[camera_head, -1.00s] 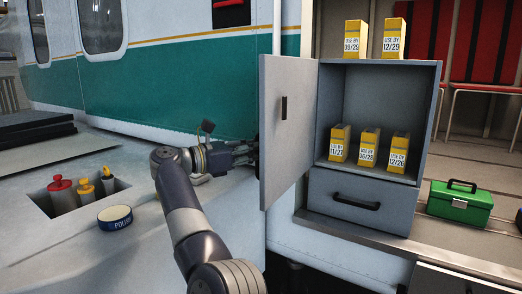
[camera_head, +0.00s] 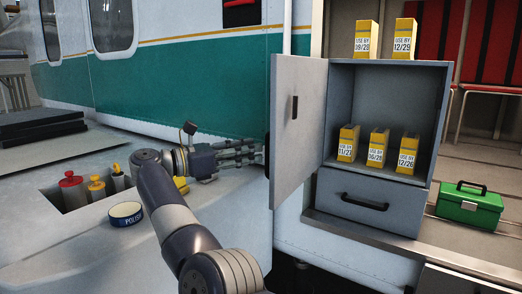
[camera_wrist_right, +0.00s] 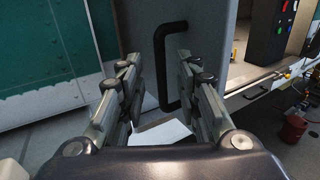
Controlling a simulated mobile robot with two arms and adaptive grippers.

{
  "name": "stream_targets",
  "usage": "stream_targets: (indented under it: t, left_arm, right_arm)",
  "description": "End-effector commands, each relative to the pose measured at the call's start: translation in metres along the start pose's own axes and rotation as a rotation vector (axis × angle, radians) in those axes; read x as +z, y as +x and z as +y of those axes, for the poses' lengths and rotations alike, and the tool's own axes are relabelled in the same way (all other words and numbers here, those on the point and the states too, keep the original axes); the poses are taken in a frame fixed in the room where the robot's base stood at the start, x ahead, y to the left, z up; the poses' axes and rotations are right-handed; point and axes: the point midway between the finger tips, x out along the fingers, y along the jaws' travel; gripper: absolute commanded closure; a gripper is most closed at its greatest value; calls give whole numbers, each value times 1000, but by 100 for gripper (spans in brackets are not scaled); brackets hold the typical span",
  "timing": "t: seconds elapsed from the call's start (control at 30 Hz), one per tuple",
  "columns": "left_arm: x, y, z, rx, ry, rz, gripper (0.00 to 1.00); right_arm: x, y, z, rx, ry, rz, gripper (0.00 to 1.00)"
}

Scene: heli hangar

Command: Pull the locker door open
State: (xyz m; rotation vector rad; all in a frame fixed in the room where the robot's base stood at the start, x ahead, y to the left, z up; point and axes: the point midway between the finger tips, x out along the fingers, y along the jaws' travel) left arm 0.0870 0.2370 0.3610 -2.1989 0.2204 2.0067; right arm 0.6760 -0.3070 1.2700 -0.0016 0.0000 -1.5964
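The grey locker door (camera_head: 300,150) stands wide open, swung out to the left of the grey locker (camera_head: 445,130). A dark latch-like part (camera_head: 294,107) is on its visible face. My right gripper (camera_head: 262,152) is at the door's far side, its fingers pointing at the door near its free edge. In the right wrist view my right gripper (camera_wrist_right: 158,85) is open, with its fingers apart and empty. The black door handle (camera_wrist_right: 162,65) shows ahead, between and beyond the fingers; I see no grip on it. My left gripper is not in view.
Several yellow boxes stand in the locker (camera_head: 377,145) and on its top (camera_head: 405,38). A closed drawer (camera_head: 365,205) is below. A green toolbox (camera_head: 470,205) is at the right. A round tin (camera_head: 125,213) and capped bottles (camera_head: 97,188) are at the left.

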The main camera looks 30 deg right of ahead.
Motion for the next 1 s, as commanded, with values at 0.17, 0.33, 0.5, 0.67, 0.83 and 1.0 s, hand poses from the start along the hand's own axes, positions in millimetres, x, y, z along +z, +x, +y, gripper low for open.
stream_targets:
  t: [0.17,0.33,0.5,0.67,0.83,1.0]
  left_arm:
    - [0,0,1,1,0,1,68]
    - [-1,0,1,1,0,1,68]
    - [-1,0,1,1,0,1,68]
    - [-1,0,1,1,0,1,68]
    - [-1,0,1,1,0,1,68]
    - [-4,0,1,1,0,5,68]
  right_arm:
    - [0,-14,1,1,-2,2,69]
    - [0,-22,0,1,-1,1,69]
    - [-1,-24,0,-1,-1,2,69]
    - [-1,-24,0,0,-1,1,69]
    - [-1,-23,0,0,-1,1,69]
    - [-1,-23,0,0,-1,1,69]
